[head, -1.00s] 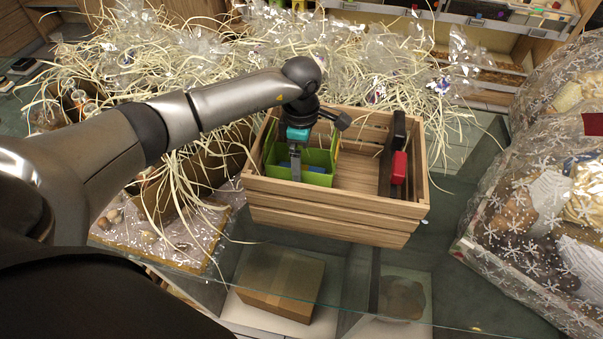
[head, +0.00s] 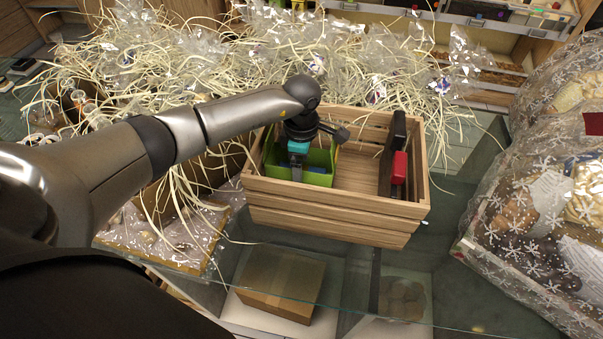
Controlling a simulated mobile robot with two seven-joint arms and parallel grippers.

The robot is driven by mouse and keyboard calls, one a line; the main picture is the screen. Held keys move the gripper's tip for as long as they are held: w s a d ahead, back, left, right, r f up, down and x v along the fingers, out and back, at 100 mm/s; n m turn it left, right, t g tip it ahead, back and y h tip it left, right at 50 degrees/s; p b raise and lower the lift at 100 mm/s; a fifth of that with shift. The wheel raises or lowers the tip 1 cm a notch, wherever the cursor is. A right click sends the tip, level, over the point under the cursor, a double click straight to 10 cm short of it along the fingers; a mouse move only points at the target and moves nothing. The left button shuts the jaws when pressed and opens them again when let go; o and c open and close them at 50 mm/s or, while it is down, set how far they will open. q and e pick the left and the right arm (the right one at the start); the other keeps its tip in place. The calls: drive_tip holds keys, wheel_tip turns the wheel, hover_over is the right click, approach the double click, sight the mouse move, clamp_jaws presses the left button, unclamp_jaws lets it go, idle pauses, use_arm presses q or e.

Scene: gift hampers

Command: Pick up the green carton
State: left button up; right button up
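The green carton (head: 280,171) is an open-topped box standing in the left end of a slatted wooden crate (head: 335,212). Something blue (head: 316,170) shows inside it. My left gripper (head: 296,173) points down into the carton from above, with a grey finger and a teal part visible. The finger overlaps the carton in the picture, and the wrist hides part of the carton's back. I cannot tell whether the fingers touch or pinch a carton wall. My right gripper is not in view.
A black item (head: 397,140) and a red item (head: 399,168) stand at the crate's right end; the crate's middle floor is bare. Straw and clear film crowd behind and left. A wrapped hamper (head: 530,210) stands right. A cardboard box (head: 281,280) sits below the glass.

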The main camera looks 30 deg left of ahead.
use_arm(q)
drive_tip(key=shift+c, duration=1.4)
drive_tip(key=shift+r, duration=0.1)
